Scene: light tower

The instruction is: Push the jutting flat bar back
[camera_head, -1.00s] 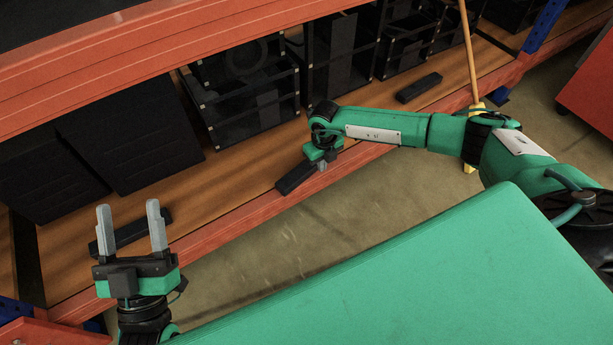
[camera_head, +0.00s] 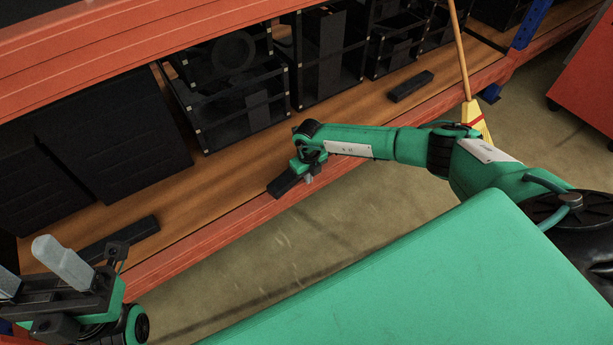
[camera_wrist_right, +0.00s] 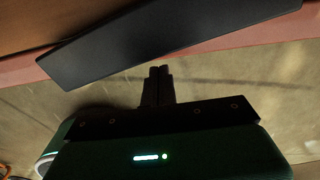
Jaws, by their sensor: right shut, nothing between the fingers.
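A dark flat bar (camera_head: 287,184) lies at the front of the wooden shelf and juts over the red front beam. My right gripper (camera_head: 308,180) is at its front side, fingers together and empty. In the right wrist view the bar (camera_wrist_right: 150,42) crosses the red beam, its near edge above the floor. The shut right fingertips (camera_wrist_right: 158,69) point at that edge; whether they touch cannot be told. My left gripper (camera_head: 27,260) is open and empty at the lower left. Two similar bars lie farther back on the shelf, one at the left (camera_head: 118,241) and one at the right (camera_head: 410,86).
Black framed cases (camera_head: 235,115) and dark panels (camera_head: 115,140) stand behind on the wooden shelf (camera_head: 225,180). An upper red beam (camera_head: 150,45) runs overhead. A broom (camera_head: 474,120) stands at the right. The floor (camera_head: 270,250) before the shelf is clear.

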